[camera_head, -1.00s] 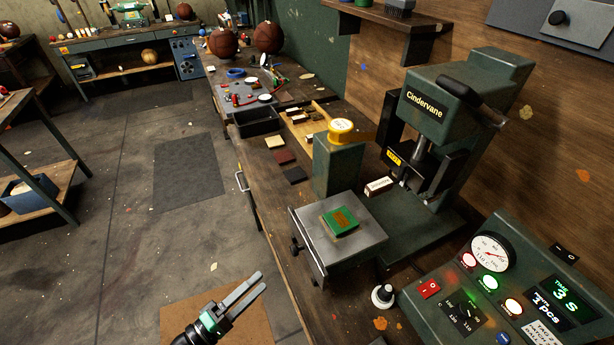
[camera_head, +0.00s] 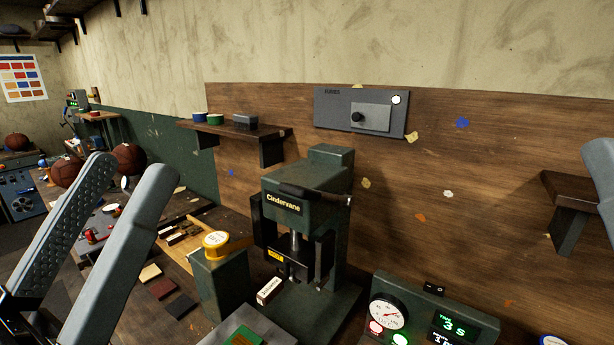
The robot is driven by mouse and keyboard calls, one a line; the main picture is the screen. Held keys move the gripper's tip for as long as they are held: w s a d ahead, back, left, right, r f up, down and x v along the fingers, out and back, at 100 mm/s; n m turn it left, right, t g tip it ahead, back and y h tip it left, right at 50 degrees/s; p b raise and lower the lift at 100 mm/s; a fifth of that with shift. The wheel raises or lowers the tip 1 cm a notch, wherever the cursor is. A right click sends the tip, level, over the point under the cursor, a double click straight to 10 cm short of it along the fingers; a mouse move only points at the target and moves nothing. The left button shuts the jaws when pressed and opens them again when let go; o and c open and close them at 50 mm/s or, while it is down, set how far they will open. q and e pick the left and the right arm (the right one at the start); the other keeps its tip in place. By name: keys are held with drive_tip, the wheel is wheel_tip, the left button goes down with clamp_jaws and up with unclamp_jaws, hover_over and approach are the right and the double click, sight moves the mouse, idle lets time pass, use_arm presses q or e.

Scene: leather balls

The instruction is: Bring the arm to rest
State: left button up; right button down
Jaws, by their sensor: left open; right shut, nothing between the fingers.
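My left gripper (camera_head: 132,165) is large and close in the head view at the left. Its two grey fingers point up and to the right and stand apart, with nothing between them. My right gripper (camera_head: 583,160) shows only as grey fingers at the right edge; they are shut and hold nothing visible. The rest of it is outside the picture. Both grippers appear in front of the workbench, clear of the press.
A dark green press (camera_head: 305,200) marked Cindervane stands on the bench. A control box (camera_head: 432,315) with a gauge is at bottom right. A green piece (camera_head: 243,339) lies at the bottom edge. Wall shelves (camera_head: 225,131) are behind. Brown balls (camera_head: 128,158) sit at the left.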

use_arm(q)
drive_tip(key=s+a+r+n+t+y+p, duration=0.2)
drive_tip(key=a+r+n+t+y+p, duration=0.25)
drive_tip(key=y, duration=0.45)
wheel_tip(320, 180, up, 32)
drive_tip(key=a+f+g+p, duration=0.1)
drive_tip(key=g+p, duration=0.1)
drive_tip(key=p, duration=2.8)
wheel_tip(320, 180, down, 32)
drive_tip(key=b, duration=3.2)
drive_tip(key=shift+r+m+h, duration=0.2)
drive_tip(key=shift+m+h, duration=0.1)
drive_tip(key=shift+m, duration=0.15)
